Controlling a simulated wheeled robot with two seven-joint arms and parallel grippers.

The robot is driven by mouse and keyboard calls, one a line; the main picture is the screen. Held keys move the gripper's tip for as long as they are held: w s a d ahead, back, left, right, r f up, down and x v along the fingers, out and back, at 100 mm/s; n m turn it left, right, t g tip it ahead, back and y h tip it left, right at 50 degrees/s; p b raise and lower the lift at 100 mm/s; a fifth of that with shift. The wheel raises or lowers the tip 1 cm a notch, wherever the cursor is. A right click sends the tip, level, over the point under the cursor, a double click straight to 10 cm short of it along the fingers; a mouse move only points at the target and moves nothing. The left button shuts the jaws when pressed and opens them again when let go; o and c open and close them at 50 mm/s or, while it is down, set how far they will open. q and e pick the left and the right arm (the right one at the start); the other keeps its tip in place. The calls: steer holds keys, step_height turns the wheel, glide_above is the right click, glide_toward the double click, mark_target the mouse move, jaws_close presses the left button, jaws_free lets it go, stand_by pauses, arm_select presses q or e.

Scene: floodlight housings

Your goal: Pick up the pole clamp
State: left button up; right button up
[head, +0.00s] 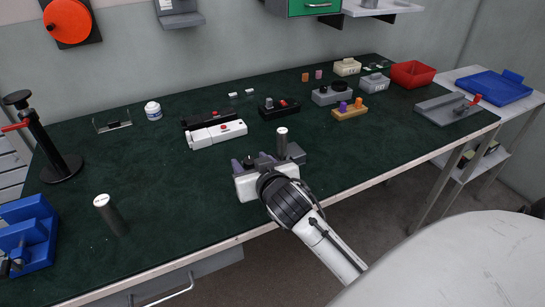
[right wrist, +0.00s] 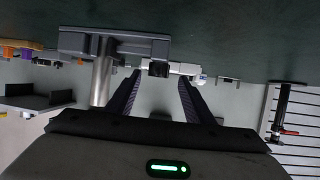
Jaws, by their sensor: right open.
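A grey fixture (head: 297,153) with an upright metal post (head: 282,138) stands near the table's front edge. I cannot tell for sure which part is the pole clamp; a small dark block (right wrist: 158,69) on the fixture's side may be it. My right gripper (head: 254,161) is beside the fixture, its body hiding part of it. In the right wrist view, which looks upside down, my right gripper (right wrist: 159,79) has its fingers apart and the dark block shows between their tips. I see no contact. The fixture (right wrist: 115,44) and its post (right wrist: 103,74) lie left there. My left gripper is not visible.
A white device (head: 216,134) and black devices lie behind. A dark cylinder (head: 111,214) stands front left, near a blue holder (head: 28,235) and black stand (head: 48,145) with a red lever. A red bin (head: 412,74) is far right. The table's left middle is clear.

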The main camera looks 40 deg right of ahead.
steer(key=x, duration=0.7)
steer(key=shift+d+f, duration=0.2)
steer(key=shift+f, duration=0.25)
jaws_close()
steer(key=shift+r, duration=0.1)
